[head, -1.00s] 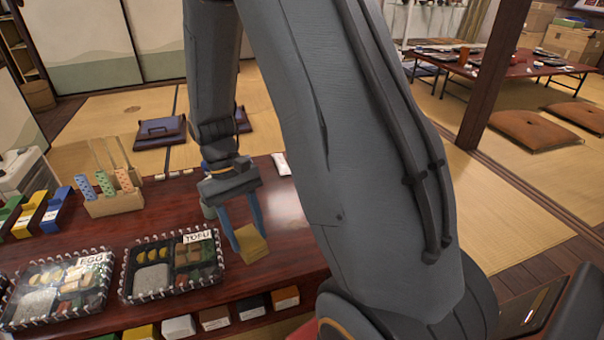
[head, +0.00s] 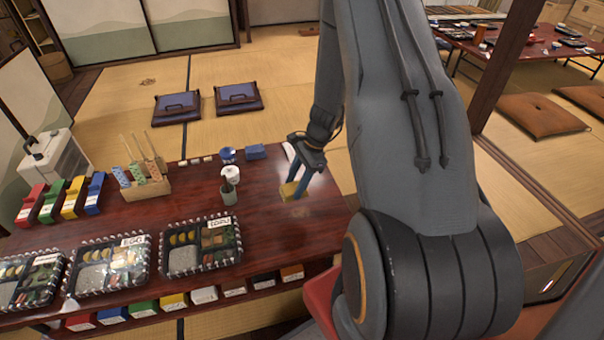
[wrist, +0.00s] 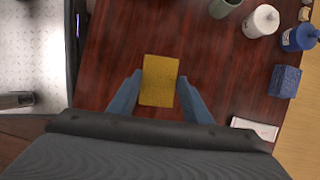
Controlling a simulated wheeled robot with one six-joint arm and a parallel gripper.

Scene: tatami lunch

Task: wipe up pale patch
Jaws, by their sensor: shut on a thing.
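My gripper (head: 294,184) is shut on a yellow sponge (head: 288,190), over the right end of the dark red table (head: 180,208). In the wrist view the sponge (wrist: 159,82) sits between the blue fingers, with table wood around it. I cannot tell whether the sponge touches the table. I cannot make out a pale patch for sure; a light sheen lies on the wood near the gripper in the head view, and the sponge and arm may hide part of the top.
A grey-green cup (head: 228,194), a white bottle (head: 230,174), a blue bottle (head: 227,155) and a blue box (head: 255,152) stand left of my gripper. A white packet (wrist: 255,128) lies nearby. Lunch boxes (head: 200,247) line the near left side.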

